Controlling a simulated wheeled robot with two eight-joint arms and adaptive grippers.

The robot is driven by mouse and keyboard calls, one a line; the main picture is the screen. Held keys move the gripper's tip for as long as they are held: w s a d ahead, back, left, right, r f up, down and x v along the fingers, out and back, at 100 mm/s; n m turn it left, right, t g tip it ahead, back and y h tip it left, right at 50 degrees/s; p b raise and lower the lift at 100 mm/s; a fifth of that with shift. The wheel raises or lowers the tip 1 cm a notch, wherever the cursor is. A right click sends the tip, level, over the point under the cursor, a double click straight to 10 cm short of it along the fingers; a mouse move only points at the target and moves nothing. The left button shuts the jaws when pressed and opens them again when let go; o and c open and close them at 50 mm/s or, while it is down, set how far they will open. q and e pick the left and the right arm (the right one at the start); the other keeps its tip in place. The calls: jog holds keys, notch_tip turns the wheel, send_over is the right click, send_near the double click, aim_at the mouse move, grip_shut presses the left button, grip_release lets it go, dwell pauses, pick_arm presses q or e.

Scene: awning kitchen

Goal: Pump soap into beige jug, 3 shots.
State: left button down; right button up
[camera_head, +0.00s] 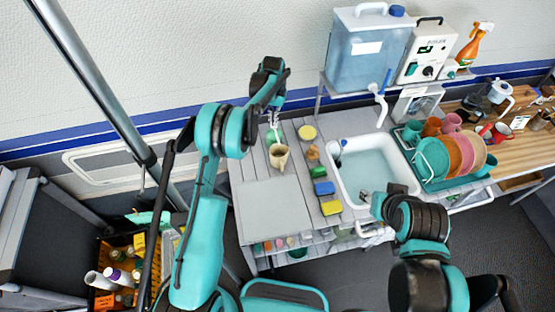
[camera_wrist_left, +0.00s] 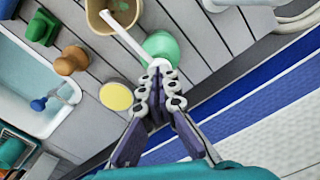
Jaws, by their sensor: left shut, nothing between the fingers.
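The beige jug (camera_head: 279,160) stands on the grey slatted counter left of the sink, its mouth open upward. It also shows at the top of the left wrist view (camera_wrist_left: 97,22). A green soap bottle (camera_wrist_left: 163,46) stands right beside it, and its long white pump spout (camera_wrist_left: 124,37) reaches over the jug's mouth. My left gripper (camera_wrist_left: 160,80) is shut and empty, with its fingertips at the pump head; whether they touch it is unclear. It also shows in the head view (camera_head: 273,112). My right gripper (camera_head: 370,200) is near the sink's front edge; its fingers are unclear.
A white sink (camera_head: 410,184) lies right of the jug. A yellow round item (camera_head: 307,132), sponges (camera_head: 324,187) and small pieces line the counter between. A rack of coloured plates (camera_head: 432,158) stands right of the sink. The counter's front left panel (camera_head: 272,205) is clear.

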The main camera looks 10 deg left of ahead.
dwell(0.3)
pick_arm(q)
jog(key=shift+r+p, duration=0.6)
jog(key=shift+r, duration=0.95)
jog(key=shift+f, duration=0.15)
jog(key=shift+f+b, duration=1.25)
jog(key=shift+f, duration=0.25)
jog(key=shift+r+p, duration=0.6)
jog(key=shift+r, duration=1.05)
